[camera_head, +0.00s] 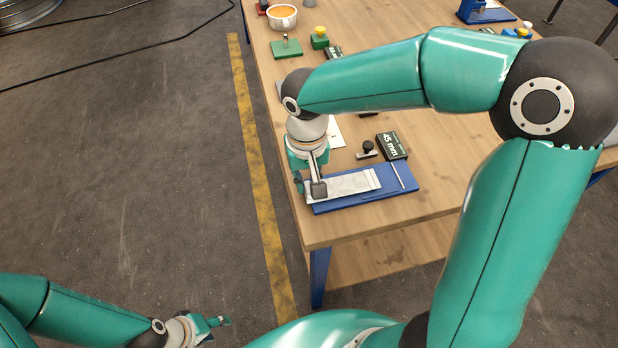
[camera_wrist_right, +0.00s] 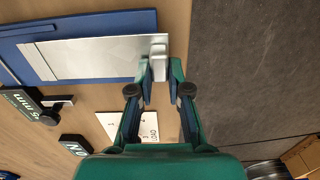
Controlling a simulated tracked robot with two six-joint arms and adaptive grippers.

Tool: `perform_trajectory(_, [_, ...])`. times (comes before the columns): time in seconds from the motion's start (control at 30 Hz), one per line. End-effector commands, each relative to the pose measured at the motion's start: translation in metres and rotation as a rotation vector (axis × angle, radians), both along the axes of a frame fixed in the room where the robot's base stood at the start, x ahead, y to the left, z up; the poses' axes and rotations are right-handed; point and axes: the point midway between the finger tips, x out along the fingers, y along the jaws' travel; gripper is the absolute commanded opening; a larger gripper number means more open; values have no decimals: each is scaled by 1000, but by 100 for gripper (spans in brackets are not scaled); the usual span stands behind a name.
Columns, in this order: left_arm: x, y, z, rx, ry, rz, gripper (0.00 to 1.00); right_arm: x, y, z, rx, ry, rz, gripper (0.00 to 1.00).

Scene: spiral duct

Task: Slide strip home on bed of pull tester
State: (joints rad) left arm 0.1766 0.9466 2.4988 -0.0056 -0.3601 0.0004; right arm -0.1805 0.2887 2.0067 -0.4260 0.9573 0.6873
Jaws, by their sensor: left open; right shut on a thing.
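The blue bed of the pull tester (camera_head: 405,188) lies near the table's front left corner; it also shows in the wrist view (camera_wrist_right: 90,22). The flat silver strip (camera_head: 348,185) lies along the bed, and shows in the wrist view (camera_wrist_right: 90,58). A pale grey block (camera_wrist_right: 158,62) sits at the strip's near end. My right gripper (camera_head: 313,187) is at this end, its fingertips (camera_wrist_right: 159,78) closed on the block. Whether block and strip are one piece I cannot tell. My left gripper (camera_head: 222,320) is open and empty, low at left, away from the table.
A black "45 mm" block (camera_head: 392,146) and a small black-knobbed piece (camera_head: 367,149) stand just behind the bed. A white card (camera_head: 336,134) lies beyond my right gripper. A cup (camera_head: 282,17) and green items (camera_head: 286,48) stand farther back.

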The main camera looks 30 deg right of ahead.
Motion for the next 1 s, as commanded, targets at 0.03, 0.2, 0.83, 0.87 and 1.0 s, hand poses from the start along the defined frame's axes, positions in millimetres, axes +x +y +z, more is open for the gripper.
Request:
perform_trajectory(0.03, [0,0,5,0,0,0,51,0,0,6,1,-1,0,0])
perform_trajectory(0.2, [0,0,16,0,0,0,51,0,0,21,0,-2,1,0])
perform_trajectory(0.83, [0,0,51,0,0,0,51,0,0,67,0,-2,1,0])
perform_trajectory(0.87, [0,0,51,0,0,0,51,0,0,67,0,-2,1,0])
perform_trajectory(1.0, [0,0,50,0,0,0,51,0,0,66,0,-1,1,0])
